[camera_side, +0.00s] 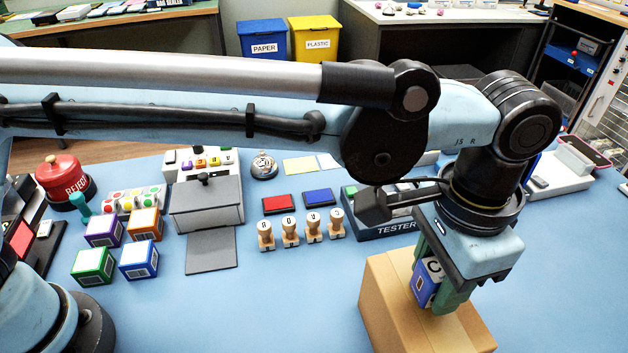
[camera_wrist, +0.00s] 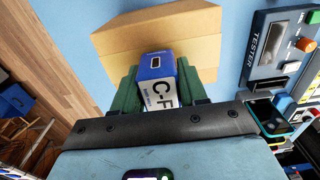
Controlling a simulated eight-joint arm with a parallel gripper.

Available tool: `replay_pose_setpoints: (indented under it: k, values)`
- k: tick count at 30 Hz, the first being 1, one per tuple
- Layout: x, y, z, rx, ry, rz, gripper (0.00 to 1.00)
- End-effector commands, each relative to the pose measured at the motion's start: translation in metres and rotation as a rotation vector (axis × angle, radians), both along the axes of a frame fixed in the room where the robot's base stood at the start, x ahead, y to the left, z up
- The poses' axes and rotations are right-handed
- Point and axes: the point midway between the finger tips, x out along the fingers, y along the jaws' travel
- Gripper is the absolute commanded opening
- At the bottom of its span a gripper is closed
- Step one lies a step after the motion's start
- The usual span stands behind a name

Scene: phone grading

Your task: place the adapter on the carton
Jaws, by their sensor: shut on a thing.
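The adapter (camera_wrist: 155,68) is a small blue block with a white label lettered "C-F" and a dark port slot. My gripper (camera_wrist: 160,85) is shut on it, with one green finger on each side. In the side view the adapter (camera_side: 428,282) shows between the fingers of my gripper (camera_side: 437,290), over the carton. The carton (camera_side: 392,310) is a plain brown cardboard box standing at the front right of the blue table. Its taped top (camera_wrist: 120,42) shows beyond the adapter in the wrist view. I cannot tell whether the adapter touches the carton's top.
The tester (camera_side: 385,228) stands just behind the carton. Several wooden stamps (camera_side: 290,232), red and blue pads, and coloured boxes (camera_side: 140,257) stand to the left. The blue table (camera_side: 270,310) is clear left of the carton.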

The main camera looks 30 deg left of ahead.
Motion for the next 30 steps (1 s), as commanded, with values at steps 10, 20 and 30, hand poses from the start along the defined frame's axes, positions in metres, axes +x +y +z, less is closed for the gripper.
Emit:
replay_pose_setpoints:
  k: [10,20,30]
  values:
    - [-0.0002,0.0002,-0.0104,0.000,0.000,0.000,0.13]
    - [-0.0002,0.0002,-0.0131,0.000,0.000,0.000,0.65]
    - [-0.0003,0.0003,-0.0113,0.000,0.000,0.000,0.68]
